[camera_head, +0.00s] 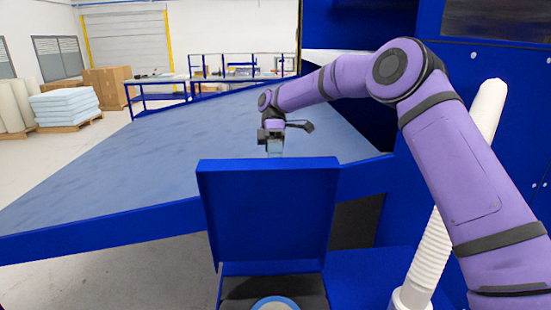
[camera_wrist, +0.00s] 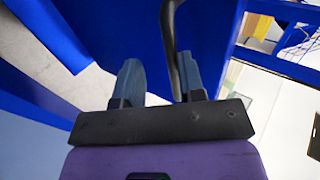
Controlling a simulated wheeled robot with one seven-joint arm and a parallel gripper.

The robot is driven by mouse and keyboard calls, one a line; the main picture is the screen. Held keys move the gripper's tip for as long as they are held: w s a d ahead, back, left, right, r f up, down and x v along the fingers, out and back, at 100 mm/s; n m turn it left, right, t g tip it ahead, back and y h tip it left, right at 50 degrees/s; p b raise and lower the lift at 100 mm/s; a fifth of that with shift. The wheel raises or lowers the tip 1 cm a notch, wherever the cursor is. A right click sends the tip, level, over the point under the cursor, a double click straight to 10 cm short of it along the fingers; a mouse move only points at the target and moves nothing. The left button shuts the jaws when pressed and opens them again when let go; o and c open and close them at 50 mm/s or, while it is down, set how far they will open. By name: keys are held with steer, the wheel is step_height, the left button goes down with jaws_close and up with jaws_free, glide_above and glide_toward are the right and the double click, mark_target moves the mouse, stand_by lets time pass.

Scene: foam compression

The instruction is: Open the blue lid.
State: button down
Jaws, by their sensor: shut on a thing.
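The blue lid (camera_head: 268,215) stands raised and nearly upright in the head view, hinged at its lower edge above the box opening (camera_head: 240,290). My gripper (camera_head: 275,148) is at the far side of the lid, its fingers going down behind the lid's top edge. In the wrist view my gripper (camera_wrist: 160,65) has a dark curved handle (camera_wrist: 169,38) between its two fingers, close to the right one, in front of a blue panel. It is shut on this handle. The head view hides the handle behind the lid.
A round white and blue part (camera_head: 275,304) shows in the box opening. A large blue-framed table (camera_head: 150,175) with a bare grey-blue top lies behind the lid. A tall blue machine body (camera_head: 520,130) and a white ribbed hose (camera_head: 432,255) stand at the right.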

steer(key=shift+d+f, duration=0.2)
steer(key=shift+f, duration=0.55)
steer(key=c, duration=1.2)
jaws_free()
steer(key=shift+o, duration=1.1)
steer(key=shift+w+f, duration=0.15)
steer(key=shift+w, duration=0.05)
steer(key=shift+c, duration=0.5)
